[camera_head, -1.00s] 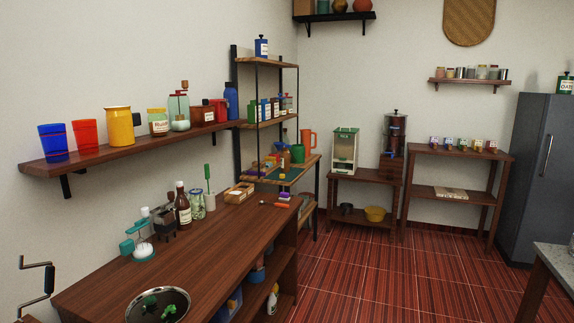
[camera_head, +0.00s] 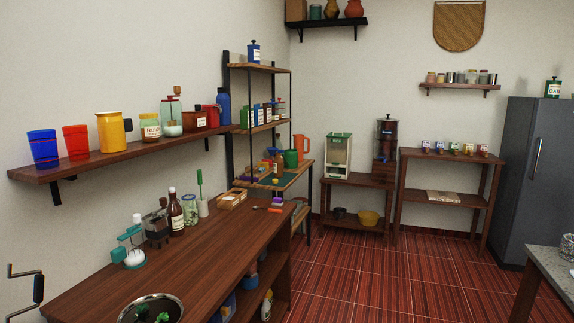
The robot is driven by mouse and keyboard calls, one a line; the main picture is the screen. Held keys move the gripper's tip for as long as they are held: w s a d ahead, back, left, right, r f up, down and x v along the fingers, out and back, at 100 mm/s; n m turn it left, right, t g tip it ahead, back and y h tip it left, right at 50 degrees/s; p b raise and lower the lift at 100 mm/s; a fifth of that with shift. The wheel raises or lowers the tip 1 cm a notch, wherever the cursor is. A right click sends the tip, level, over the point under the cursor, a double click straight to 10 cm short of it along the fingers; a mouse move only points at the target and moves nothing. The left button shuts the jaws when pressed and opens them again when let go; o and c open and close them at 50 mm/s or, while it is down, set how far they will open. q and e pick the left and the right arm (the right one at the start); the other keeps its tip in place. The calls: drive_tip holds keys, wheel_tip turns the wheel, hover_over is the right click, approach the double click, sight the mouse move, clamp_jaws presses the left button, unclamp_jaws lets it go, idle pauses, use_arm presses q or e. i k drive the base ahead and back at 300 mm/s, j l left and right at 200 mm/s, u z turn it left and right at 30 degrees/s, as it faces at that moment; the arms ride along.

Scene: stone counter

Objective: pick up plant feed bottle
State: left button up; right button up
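I cannot tell for sure which item is the plant feed bottle, because no label is readable as that. A brown bottle with a white cap and pale label (camera_head: 176,212) stands upright on the wooden counter (camera_head: 210,256). A white bottle (camera_head: 266,306) stands on the shelf under the counter, partly cut off by the frame's bottom edge. A blue bottle (camera_head: 223,106) stands at the right end of the wall shelf. Neither of my grippers is in view.
Beside the brown bottle are a dark grinder (camera_head: 156,228), a glass jar (camera_head: 190,210) and a teal-and-white device (camera_head: 131,248). A round pan (camera_head: 176,300) sits at the counter's near end. The red floor (camera_head: 345,275) is open up to the grey fridge (camera_head: 540,180).

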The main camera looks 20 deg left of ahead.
sight(278, 163)
drive_tip(key=i+z, duration=0.2)
drive_tip(key=i, duration=2.7)
drive_tip(key=i+l, duration=0.15)
drive_tip(key=i, duration=0.95)
drive_tip(key=j+u, duration=0.05)
drive_tip(key=j, duration=0.05)
